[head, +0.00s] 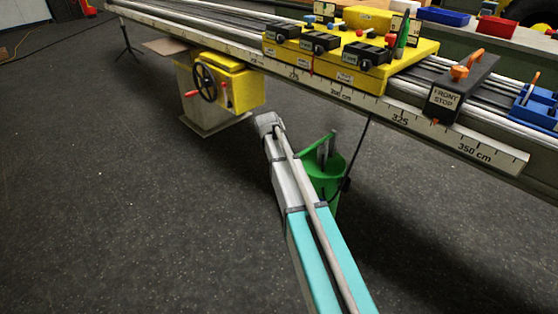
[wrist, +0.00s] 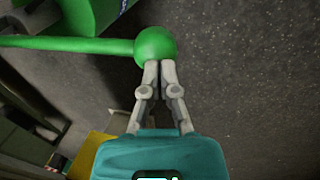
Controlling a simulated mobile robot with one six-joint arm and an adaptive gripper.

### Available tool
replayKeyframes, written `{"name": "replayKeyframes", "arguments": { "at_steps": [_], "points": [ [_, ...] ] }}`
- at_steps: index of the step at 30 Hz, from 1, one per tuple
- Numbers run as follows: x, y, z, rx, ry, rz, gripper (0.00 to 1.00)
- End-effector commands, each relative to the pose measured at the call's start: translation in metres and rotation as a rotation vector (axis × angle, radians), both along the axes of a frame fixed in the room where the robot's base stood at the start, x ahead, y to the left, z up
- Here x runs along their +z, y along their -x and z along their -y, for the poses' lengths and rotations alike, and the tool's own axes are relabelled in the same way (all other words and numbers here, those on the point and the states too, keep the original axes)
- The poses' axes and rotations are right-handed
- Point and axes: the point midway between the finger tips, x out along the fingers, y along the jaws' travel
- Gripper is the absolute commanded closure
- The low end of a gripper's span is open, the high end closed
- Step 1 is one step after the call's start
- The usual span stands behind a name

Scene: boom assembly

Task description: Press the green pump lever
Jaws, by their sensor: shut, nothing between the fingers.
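The green pump lever shows in the wrist view as a green rod (wrist: 70,45) ending in a round green knob (wrist: 155,46). My gripper (wrist: 160,68) is shut and empty, its fingertips at the lower edge of the knob. I cannot tell whether they touch it or only overlap it in the picture. Part of the green pump body (wrist: 95,14) is at the top left. In the head view, the green pump (head: 328,186) stands on the floor below the rail, partly hidden by my arm. My fingertips cannot be made out there.
A long rail with a centimetre scale (head: 480,148) runs above the pump. A yellow carriage (head: 350,78) and a black front stop (head: 458,90) sit on it. A yellow box with a handwheel (head: 235,88) is at the left. The dark floor (head: 130,210) is clear.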

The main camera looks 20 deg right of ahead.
Motion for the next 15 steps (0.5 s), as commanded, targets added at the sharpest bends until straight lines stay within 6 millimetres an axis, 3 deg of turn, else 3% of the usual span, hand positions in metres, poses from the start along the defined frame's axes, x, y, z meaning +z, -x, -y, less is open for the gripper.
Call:
{"name": "replayKeyframes", "arguments": {
  "at_steps": [3, 15],
  "points": [
    [-0.012, 0.003, 0.001, -0.006, -0.007, -0.007, 1.0],
    [-0.016, 0.006, 0.011, -0.02, -0.009, -0.01, 1.0]
  ]
}}
